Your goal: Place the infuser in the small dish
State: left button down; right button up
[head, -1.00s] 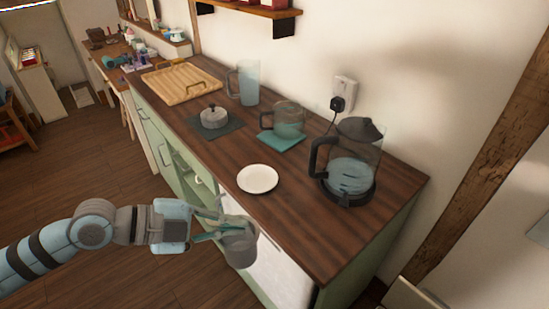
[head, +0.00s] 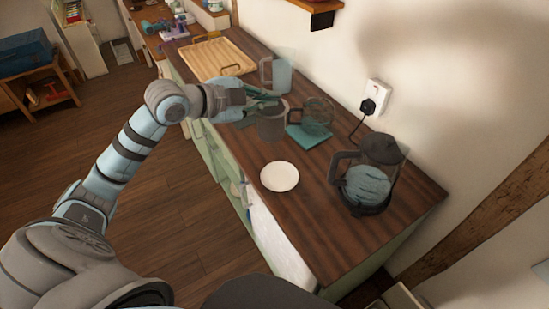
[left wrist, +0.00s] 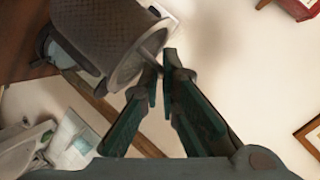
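The infuser is a grey mesh cup (head: 272,124), held by my left gripper (head: 252,106) above the counter, in front of the glass mug (head: 318,114). The left wrist view shows the infuser (left wrist: 105,35) tilted in that picture, with the fingertips (left wrist: 158,72) closed on a thin tab at its rim. The small dish (head: 279,177) is white, round and empty on the wooden counter. It lies nearer than the infuser, slightly right of it, and apart from it. My right gripper is not in view.
A kettle (head: 368,184) stands right of the dish by the wall outlet (head: 376,97). A clear pitcher (head: 276,75) and wooden tray (head: 216,60) are farther back. Bare counter (head: 318,215) surrounds the dish.

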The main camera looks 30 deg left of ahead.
pick_arm(q)
notch_tip(320, 180, down, 18)
jog(key=b, duration=0.1)
jog(key=shift+s+b, duration=0.2)
jog(key=shift+b, duration=0.15)
jog(key=shift+f+b, duration=0.5)
jog(key=shift+b, duration=0.2)
jog(key=c, duration=1.8)
grip_release()
jog(key=shift+r, duration=0.1)
jog(key=shift+r, duration=0.1)
